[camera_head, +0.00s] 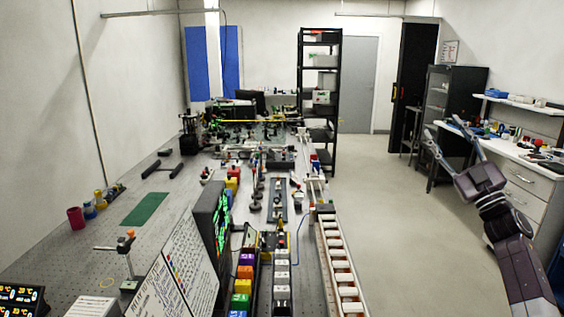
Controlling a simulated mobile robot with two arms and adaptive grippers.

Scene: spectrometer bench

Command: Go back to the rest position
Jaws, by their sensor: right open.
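My right gripper (451,146) is in the head view at the right, on an arm that comes up from the lower right corner. Its two fingers are spread apart and nothing is between them. It appears in front of the white side bench and the dark cabinet, over the open floor to the right of the long optical table (160,190). It is apart from the table. My left gripper is not in view.
The table carries a black screen (212,215), a printed board (175,275), coloured blocks (241,286) and a white-slotted rail (340,265). A black shelf rack (305,75) stands behind. A white bench (525,165) stands right. The grey floor (400,220) between is clear.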

